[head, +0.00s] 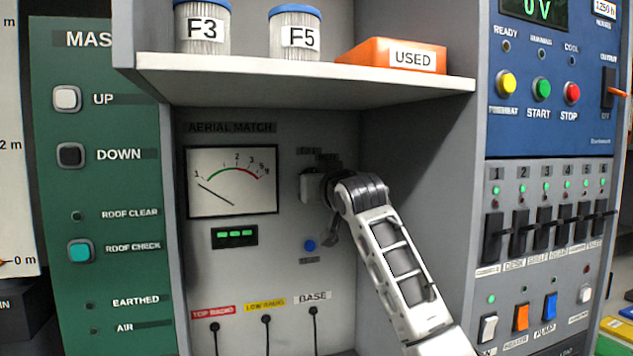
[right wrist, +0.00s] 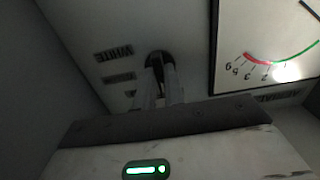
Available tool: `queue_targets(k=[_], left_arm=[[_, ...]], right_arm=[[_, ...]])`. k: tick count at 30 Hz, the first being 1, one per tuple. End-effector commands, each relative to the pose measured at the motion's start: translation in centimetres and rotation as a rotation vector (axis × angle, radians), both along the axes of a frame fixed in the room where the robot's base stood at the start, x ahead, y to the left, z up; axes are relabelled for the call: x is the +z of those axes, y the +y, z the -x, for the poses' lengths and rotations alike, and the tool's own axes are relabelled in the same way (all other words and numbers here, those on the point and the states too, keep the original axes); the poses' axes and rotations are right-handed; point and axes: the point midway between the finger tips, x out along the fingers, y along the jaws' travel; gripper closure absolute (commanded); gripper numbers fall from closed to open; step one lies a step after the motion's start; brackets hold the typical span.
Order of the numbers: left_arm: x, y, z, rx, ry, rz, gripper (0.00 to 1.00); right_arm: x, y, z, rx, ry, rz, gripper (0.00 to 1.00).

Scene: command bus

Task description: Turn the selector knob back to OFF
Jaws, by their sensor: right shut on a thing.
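I cannot tell which position the knob points to. The meter needle lies low, near 1. My left gripper is not in view.
A shelf (head: 300,68) with filters F3 and F5 and an orange USED tray (head: 392,55) overhangs the panel. A blue button (head: 309,245) sits below the gripper. Cabinet walls close in the recess. Cables plug in lower left. Breaker switches (head: 545,235) stand at right.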

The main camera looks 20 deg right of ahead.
Motion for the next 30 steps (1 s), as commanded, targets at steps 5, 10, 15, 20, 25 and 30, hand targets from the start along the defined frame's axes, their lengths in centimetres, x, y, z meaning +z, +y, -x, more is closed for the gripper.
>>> queue_targets(k=[5,10,15,20,25,30], left_arm=[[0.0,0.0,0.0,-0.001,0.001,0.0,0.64],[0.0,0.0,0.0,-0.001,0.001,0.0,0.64],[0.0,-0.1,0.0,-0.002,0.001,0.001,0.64],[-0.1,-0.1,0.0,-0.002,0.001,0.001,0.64],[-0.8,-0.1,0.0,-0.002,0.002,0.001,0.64],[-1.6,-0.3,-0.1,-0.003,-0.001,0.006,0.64]], right_arm=[[-0.2,0.0,0.0,-0.001,0.004,0.006,1.0],[-0.2,0.0,0.0,-0.001,0.004,0.005,0.72],[-0.1,0.0,0.0,-0.001,0.003,0.004,0.67],[-0.1,0.0,0.1,-0.001,0.001,0.002,0.67],[-0.2,-0.1,1.5,0.0,-0.001,0.002,0.67],[-0.4,-0.1,4.8,0.001,-0.004,0.002,0.67]])
